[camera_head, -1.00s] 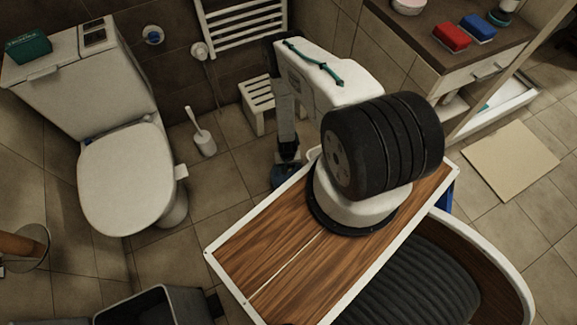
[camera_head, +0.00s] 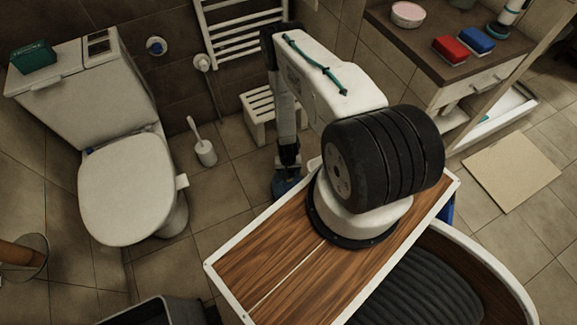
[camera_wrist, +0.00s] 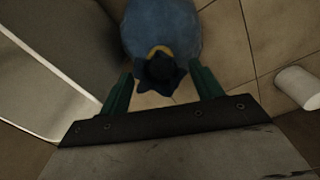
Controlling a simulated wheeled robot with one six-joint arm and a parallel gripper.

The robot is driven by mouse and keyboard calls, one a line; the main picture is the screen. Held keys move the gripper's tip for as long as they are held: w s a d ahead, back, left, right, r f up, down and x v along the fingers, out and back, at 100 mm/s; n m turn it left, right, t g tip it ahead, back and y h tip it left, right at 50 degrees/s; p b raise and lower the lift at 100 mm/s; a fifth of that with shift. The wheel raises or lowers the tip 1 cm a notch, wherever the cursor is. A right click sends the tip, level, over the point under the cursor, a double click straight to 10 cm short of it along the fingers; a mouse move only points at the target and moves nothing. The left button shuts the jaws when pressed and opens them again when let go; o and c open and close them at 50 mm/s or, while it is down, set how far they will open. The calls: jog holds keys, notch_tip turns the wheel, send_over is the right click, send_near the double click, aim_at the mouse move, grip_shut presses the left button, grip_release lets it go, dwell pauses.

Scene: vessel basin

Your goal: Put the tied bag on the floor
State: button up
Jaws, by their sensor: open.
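The tied bag (camera_wrist: 160,22) is blue and rounded, with a yellow tie (camera_wrist: 159,50) below its dark gathered neck. In the wrist view it is at the top middle, its neck between the two green fingers of my gripper (camera_wrist: 162,71). The fingers stand apart, with gaps on both sides of the neck. In the head view a little of the bag (camera_head: 284,188) shows below my gripper (camera_head: 289,160), low by the tiled floor (camera_head: 225,190). Its underside is hidden, so I cannot tell for certain that it rests on the floor.
A white toilet brush holder (camera_head: 205,153) stands on the floor, left of the bag. A white slatted stool (camera_head: 257,118) is behind, and the toilet (camera_head: 125,190) further left. My arm passes above the floor. Bare tiles lie between the toilet and the bag.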

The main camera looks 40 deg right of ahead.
notch_tip(320, 180, up, 7)
jog(key=shift+a+f, duration=0.1)
jog(key=w+r+n, duration=0.1)
jog(key=w+r, duration=0.5)
jog(key=r, duration=0.4)
jog(key=w+r+n, duration=0.1)
jog(key=w+r, duration=0.5)
jog(key=r, duration=0.5)
jog(key=a+r+n, duration=0.1)
jog(key=a+r, duration=0.2)
jog(key=r, duration=0.8)
jog(key=s+a+r+t, duration=0.1)
jog(key=a+r, duration=0.1)
jog(key=r, duration=1)
jog(key=a+r+n, duration=0.1)
jog(key=a+r, duration=0.2)
jog(key=r, duration=0.8)
jog(key=s+a+r+n, duration=0.1)
jog(key=s+a+r, duration=0.2)
jog(key=s+r, duration=0.55)
jog(key=s+a+r+n, duration=0.1)
jog(key=s+a+r, duration=0.2)
jog(key=s+r, duration=0.55)
jog(key=s+a+r+n, duration=0.1)
jog(key=s+r, duration=0.2)
jog(key=s, duration=0.8)
jog(key=shift+s+a+r+n, duration=0.25)
jog(key=shift+s+a+n, duration=0.05)
jog(key=shift+s+a, duration=0.1)
